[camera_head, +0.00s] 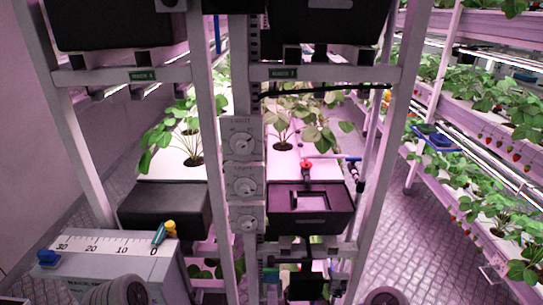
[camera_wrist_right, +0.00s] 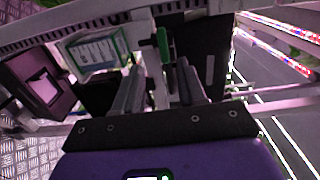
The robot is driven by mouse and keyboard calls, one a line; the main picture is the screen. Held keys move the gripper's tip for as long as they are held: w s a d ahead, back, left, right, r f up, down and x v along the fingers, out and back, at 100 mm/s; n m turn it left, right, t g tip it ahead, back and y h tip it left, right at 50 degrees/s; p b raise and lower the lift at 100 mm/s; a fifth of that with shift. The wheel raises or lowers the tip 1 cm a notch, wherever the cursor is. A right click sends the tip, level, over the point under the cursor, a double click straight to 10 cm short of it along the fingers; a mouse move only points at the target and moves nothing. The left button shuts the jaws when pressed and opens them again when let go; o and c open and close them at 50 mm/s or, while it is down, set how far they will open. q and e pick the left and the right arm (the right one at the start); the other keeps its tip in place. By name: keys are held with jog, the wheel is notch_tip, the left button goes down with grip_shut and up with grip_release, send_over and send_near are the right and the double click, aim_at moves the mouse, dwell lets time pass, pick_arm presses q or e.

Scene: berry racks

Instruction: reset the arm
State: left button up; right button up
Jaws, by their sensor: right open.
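My right gripper (camera_wrist_right: 160,90) shows in the right wrist view. Its two dark fingers stand apart with no object held between them. A green and dark handle-like part (camera_wrist_right: 162,45) shows beyond the fingertips; I cannot tell how far off it is. In the head view I cannot clearly make out the right gripper's fingers among the dark parts low in the rack. My left gripper is not in view.
A rack with white posts (camera_head: 207,120) holds strawberry plants (camera_head: 283,130), a black box (camera_head: 165,208) and a black box with a lid window (camera_head: 310,222). Dials (camera_head: 242,145) line its middle. A scaled grey box (camera_head: 105,265) stands front left. The right aisle floor (camera_head: 400,235) looks clear.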

jog(key=s+f+n+g+y+p, duration=0.1)
jog(key=s+f+n+g+y, duration=0.45)
jog(key=f+n+g, duration=0.55)
jog(key=s+d+f+n+g+h, duration=0.1)
jog(key=s+d+f+n+g, duration=0.1)
jog(key=s, duration=0.6)
jog(key=s+d+f+n+g, duration=0.2)
jog(key=s+d+f+g, duration=0.2)
jog(key=s+d+f, duration=0.2)
jog(key=shift+s+d+f+h+p, duration=0.35)
jog(key=shift+s+d+p, duration=0.1)
jog(key=shift+s+d, duration=0.35)
jog(key=shift+a, duration=0.1)
